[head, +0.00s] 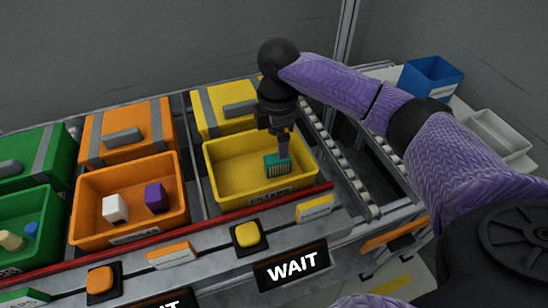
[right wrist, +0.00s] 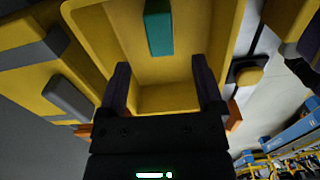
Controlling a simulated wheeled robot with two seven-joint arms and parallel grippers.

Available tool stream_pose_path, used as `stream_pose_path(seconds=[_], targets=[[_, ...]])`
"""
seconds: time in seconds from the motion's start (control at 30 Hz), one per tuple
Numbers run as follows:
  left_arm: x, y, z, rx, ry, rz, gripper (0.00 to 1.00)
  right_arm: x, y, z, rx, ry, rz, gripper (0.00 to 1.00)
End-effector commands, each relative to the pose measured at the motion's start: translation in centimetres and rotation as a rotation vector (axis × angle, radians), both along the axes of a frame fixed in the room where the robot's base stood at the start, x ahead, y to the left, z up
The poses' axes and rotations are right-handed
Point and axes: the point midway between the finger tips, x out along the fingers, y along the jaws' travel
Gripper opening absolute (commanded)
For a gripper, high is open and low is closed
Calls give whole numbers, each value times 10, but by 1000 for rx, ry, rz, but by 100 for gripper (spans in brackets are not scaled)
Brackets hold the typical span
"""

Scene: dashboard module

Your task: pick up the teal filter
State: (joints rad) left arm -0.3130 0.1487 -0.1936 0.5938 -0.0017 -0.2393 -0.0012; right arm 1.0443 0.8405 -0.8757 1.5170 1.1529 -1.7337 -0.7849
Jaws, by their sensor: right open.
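The teal filter (head: 278,167) has a dark-and-light grille and stands in the yellow bin (head: 228,180), near its right side. My right gripper (head: 283,150) reaches down into the bin from above, right at the filter in the head view. In the right wrist view the fingers (right wrist: 166,90) are apart with nothing between them. There the teal filter (right wrist: 159,28) lies beyond the fingertips, near the top of the picture. The head view does not settle whether a finger touches it. My left gripper is not in either view.
An orange bin (head: 95,235) with a white block (head: 115,208) and a purple block (head: 155,197) stands to the left. A green bin (head: 50,250) is at the far left. A red rail (head: 180,217) runs along the front. A blue bin (head: 431,75) stands at the back right.

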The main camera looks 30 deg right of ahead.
Motion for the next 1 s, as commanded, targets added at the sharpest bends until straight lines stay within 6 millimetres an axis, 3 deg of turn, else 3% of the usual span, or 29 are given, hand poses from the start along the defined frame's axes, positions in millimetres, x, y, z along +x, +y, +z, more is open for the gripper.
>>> stream_pose_path(seconds=[0.03,0.33,0.57,0.9,0.97,1.0], targets=[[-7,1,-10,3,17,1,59,0,0,-17,-1,4,-1,85],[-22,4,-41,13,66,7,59,0,-1,-71,-1,4,0,85],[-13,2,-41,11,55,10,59,0,-1,-70,-1,-1,1,85],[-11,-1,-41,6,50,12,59,0,-1,-70,-1,-1,1,13],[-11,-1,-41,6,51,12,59,0,-1,-70,-1,-1,1,1],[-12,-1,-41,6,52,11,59,0,-1,-70,-1,-1,1,0]])
